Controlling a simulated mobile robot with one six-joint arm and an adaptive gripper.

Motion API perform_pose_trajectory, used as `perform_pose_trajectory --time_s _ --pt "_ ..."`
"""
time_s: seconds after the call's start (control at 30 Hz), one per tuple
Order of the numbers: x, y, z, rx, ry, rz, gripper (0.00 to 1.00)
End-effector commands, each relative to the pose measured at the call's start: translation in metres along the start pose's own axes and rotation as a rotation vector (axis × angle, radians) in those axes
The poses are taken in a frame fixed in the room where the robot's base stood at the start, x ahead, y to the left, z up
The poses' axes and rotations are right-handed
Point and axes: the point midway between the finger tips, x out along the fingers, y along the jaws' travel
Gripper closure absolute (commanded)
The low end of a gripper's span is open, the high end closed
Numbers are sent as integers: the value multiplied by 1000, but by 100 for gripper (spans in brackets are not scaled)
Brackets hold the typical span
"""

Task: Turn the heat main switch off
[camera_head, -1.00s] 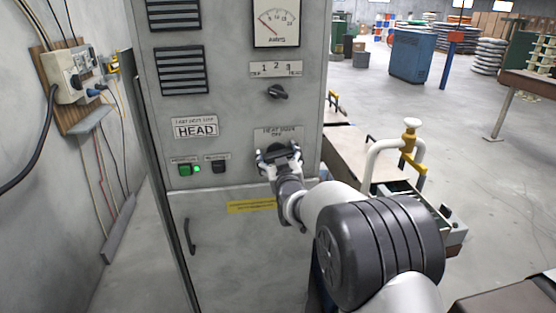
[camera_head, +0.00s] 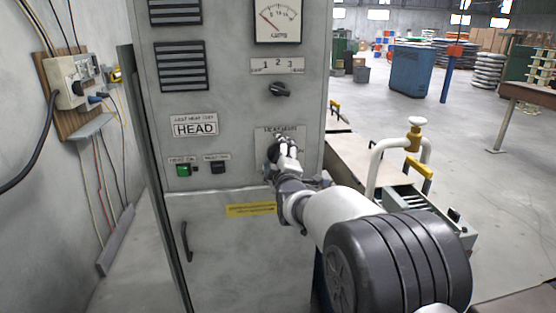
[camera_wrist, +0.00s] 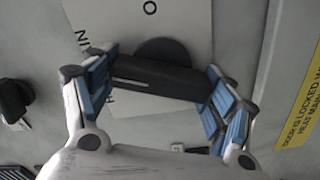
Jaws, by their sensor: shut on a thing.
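The heat main switch is a black rotary knob with a pale line along its bar; it shows in the wrist view (camera_wrist: 158,76). Its pale label plate (camera_head: 296,131) is on the grey cabinet, and an "O" shows on it in the wrist view. My gripper (camera_head: 284,147) is at the plate in the head view and hides the knob there. In the wrist view my gripper (camera_wrist: 162,80) has its blue-padded fingers at both ends of the knob's bar, shut on it.
The grey cabinet (camera_head: 225,100) also carries a smaller black selector (camera_head: 279,90), a green button (camera_head: 183,170), a black button (camera_head: 218,167) and an amps meter (camera_head: 277,19). A bench with a white pipe frame (camera_head: 373,172) stands close to the right of my arm.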

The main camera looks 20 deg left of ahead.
Motion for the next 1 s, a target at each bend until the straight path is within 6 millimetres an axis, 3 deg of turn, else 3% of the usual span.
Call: perform_pose_trajectory --time_s 0.5,1.0 --pt "0 -1 0 -349 0 2 47" --pt "0 -1 0 -424 0 3 47"
